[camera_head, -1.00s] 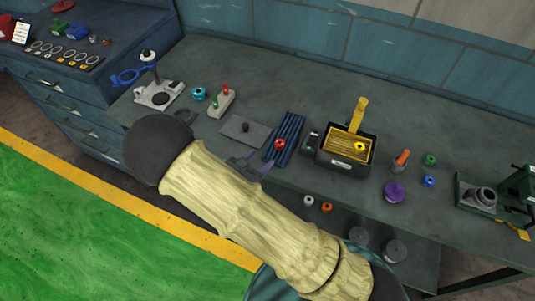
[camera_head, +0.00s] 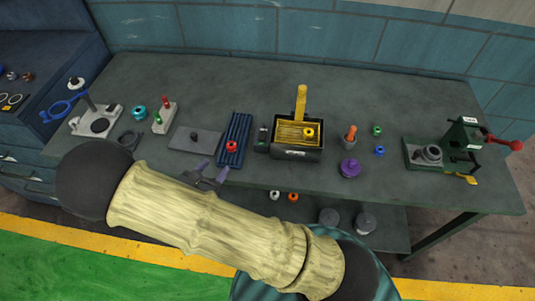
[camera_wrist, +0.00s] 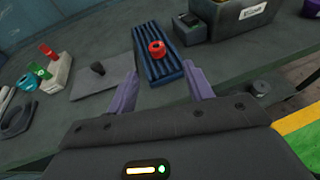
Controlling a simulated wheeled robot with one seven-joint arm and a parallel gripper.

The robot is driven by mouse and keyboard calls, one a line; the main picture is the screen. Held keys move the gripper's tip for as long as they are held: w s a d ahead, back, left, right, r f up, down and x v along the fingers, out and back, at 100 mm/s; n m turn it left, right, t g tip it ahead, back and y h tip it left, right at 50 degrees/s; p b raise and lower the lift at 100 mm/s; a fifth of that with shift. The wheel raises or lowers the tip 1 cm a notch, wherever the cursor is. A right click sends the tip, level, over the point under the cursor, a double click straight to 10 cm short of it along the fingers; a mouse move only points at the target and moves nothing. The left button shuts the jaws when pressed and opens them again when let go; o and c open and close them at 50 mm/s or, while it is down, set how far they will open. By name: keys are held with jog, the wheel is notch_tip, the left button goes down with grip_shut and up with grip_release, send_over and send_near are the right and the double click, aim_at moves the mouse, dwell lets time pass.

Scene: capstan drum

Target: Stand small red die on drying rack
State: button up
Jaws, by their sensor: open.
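The small red die (camera_head: 232,147) is a ring-like piece with a dark centre. It sits on the blue ribbed drying rack (camera_head: 237,128), toward the rack's near end. In the wrist view the red die (camera_wrist: 157,49) rests on the ribs of the rack (camera_wrist: 165,67), between and beyond my fingertips. I cannot tell exactly how it is seated. My gripper (camera_head: 210,172) has purple fingers and is near the bench's front edge, just short of the rack. In the wrist view my gripper (camera_wrist: 160,82) is open with nothing between its fingers.
A grey plate with a dark knob (camera_head: 195,139) lies left of the rack. A black box with a yellow insert (camera_head: 297,153) stands to its right. A purple knobbed piece (camera_head: 349,168) and a green press (camera_head: 462,140) are farther right. Open bench lies behind the rack.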

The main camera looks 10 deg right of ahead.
jog(key=s+d+r+m+g, duration=0.2)
jog(key=s+d+m+g, duration=0.1)
jog(key=d+m+g, duration=0.4)
jog(key=s+d+r+m+g, duration=0.3)
jog(key=d+m+g, duration=0.1)
jog(key=d+m, duration=0.4)
jog(key=s+d+r+m+t+y, duration=0.1)
jog(key=d+r+m+y, duration=0.4)
jog(key=m, duration=0.9)
notch_tip(320, 180, up, 4)
jog(key=s+y, duration=0.1)
jog(key=y, duration=0.1)
jog(key=shift+s+d+f+t+y, duration=0.2)
jog(key=shift+d+f+t+y, duration=0.1)
jog(key=shift+d+y, duration=0.1)
jog(key=shift+c, duration=0.4)
